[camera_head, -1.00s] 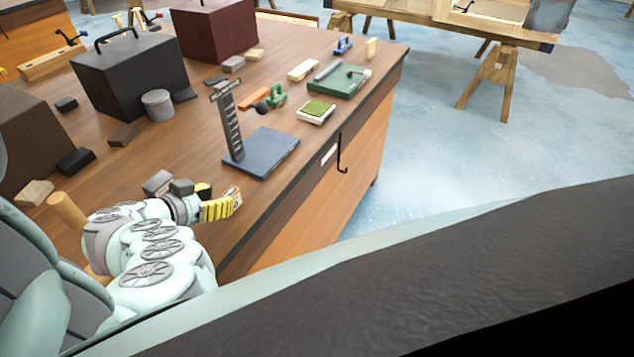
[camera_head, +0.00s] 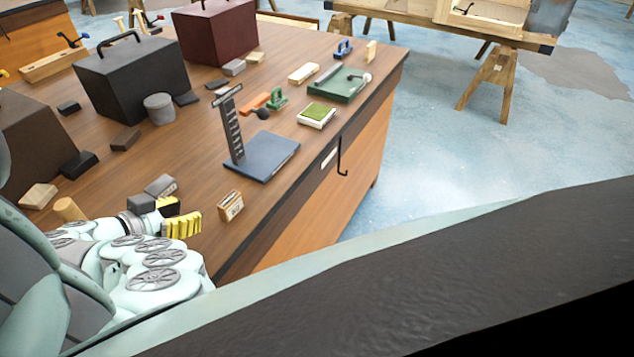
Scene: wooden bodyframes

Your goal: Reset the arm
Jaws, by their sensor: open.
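My gripper (camera_head: 178,216), with yellow ribbed fingers, is at the lower left, above the near part of the wooden workbench (camera_head: 190,140). It is open, and nothing shows between its fingers. My pale green arm is folded behind it at the lower left edge. A small wood-coloured box with a pale label (camera_head: 230,205) stands on the bench just right of the fingers, apart from them.
A blue-grey stand (camera_head: 262,158) with an upright post is ahead of the gripper. A grey block (camera_head: 160,186) lies close behind the gripper. Black (camera_head: 135,80) and dark red (camera_head: 215,40) cases stand farther back. The bench's right edge drops to open floor (camera_head: 440,160).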

